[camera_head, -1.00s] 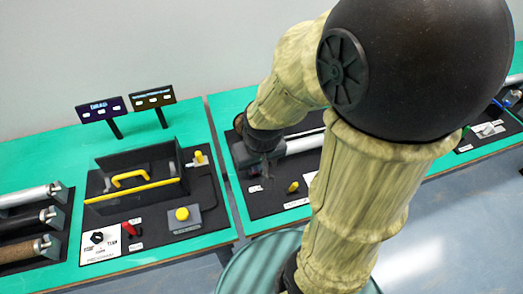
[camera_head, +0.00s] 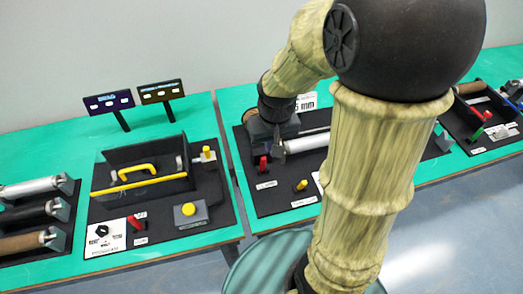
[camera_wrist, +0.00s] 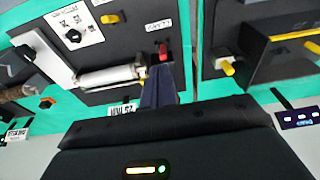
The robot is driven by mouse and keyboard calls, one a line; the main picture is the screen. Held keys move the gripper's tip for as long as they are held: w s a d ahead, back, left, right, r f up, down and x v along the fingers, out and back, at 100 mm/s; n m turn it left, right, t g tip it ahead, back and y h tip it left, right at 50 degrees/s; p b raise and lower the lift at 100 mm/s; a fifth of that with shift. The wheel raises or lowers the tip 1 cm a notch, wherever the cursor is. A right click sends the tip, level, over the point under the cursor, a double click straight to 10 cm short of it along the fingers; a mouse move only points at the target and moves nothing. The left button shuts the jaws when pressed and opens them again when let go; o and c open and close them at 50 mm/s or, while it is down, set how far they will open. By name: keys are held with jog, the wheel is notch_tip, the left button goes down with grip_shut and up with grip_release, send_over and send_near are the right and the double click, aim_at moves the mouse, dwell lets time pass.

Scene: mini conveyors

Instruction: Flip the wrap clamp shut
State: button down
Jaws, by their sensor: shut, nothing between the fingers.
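A small red lever (camera_head: 263,164), which appears to be the wrap clamp, stands up from a black panel beside a pale roller (camera_head: 305,143). Its label is too blurred to read. My gripper (camera_head: 278,146) is behind and just right of the lever in the head view. In the wrist view my dark fingers (camera_wrist: 160,80) are closed together with nothing between them. The red lever (camera_wrist: 163,50) shows just beyond their tips, close to the end of the roller (camera_wrist: 110,77). I cannot tell whether the fingers touch it.
A yellow knob (camera_head: 301,185) stands at the front of the same panel. On the left panel are a dark guard with a yellow handle (camera_head: 137,172), a yellow button (camera_head: 188,209) and another red lever (camera_head: 134,222). Two small displays (camera_head: 109,101) stand behind it.

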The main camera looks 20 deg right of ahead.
aim_at(263, 164)
jog(key=w+f+g+b, duration=0.2)
jog(key=w+f+b, duration=0.1)
jog(key=w, duration=1)
jog(key=shift+w+g, duration=0.3)
jog(key=shift+w, duration=0.05)
jog(key=shift+f, duration=0.15)
jog(key=f, duration=0.9)
jog(key=shift+s+f+p, duration=0.2)
jog(key=shift+s+p, duration=0.15)
jog(key=shift+p, duration=0.05)
jog(key=shift+s+f+p, duration=0.2)
jog(key=shift+s+f, duration=0.1)
jog(key=shift+s, duration=0.7)
jog(key=shift+s+f+p, duration=0.2)
jog(key=shift+s+f, duration=0.1)
jog(key=shift+s, duration=0.65)
jog(key=shift+a, duration=0.1)
